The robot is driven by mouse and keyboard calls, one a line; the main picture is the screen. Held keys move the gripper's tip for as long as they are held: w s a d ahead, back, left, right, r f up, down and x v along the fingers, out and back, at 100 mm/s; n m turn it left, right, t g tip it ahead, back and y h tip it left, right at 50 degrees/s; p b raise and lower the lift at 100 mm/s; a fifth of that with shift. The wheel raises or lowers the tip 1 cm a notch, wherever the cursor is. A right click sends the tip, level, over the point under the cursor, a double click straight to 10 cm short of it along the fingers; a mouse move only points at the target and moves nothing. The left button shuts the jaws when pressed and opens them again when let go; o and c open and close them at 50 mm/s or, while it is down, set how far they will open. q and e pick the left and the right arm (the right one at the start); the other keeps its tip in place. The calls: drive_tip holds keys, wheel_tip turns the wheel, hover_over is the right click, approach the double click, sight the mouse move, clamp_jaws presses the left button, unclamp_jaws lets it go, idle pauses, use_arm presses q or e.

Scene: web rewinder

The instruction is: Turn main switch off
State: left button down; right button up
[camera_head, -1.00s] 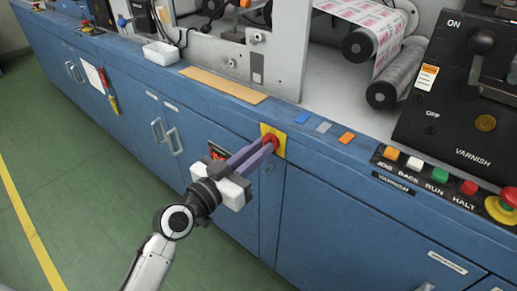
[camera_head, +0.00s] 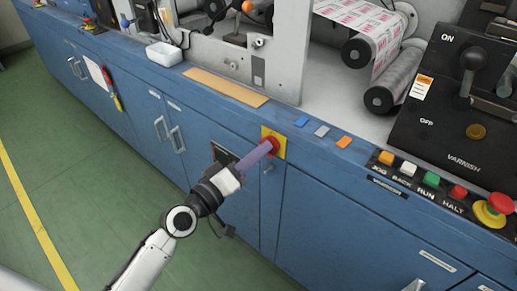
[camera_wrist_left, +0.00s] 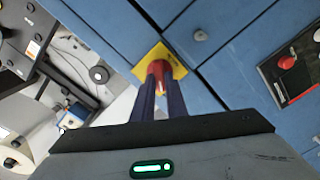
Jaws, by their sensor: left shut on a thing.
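The main switch is a red rotary knob (camera_head: 272,146) on a yellow plate (camera_head: 279,153), set in the blue cabinet front. My left gripper (camera_head: 268,148) reaches it from the lower left, its purple fingers closed on the red knob. In the left wrist view the two fingers (camera_wrist_left: 158,84) lie on either side of the red knob (camera_wrist_left: 158,68), in front of the yellow plate (camera_wrist_left: 178,66). The fingers hide part of the knob. My right gripper does not show.
Blue cabinet doors (camera_head: 335,225) surround the switch. Above are a counter with coloured tags (camera_head: 322,131), a row of push buttons (camera_head: 431,179), a red emergency stop (camera_head: 500,203) and a black varnish lever panel (camera_head: 455,110). Green floor (camera_head: 60,180) is clear at left.

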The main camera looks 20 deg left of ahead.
use_arm(q)
drive_tip(key=shift+f+n+p, duration=0.15)
drive_tip(key=shift+n+p, duration=0.35)
drive_tip(key=shift+n, duration=3.1)
drive_tip(key=c, duration=1.8)
unclamp_jaws()
drive_tip(key=shift+o, duration=0.2)
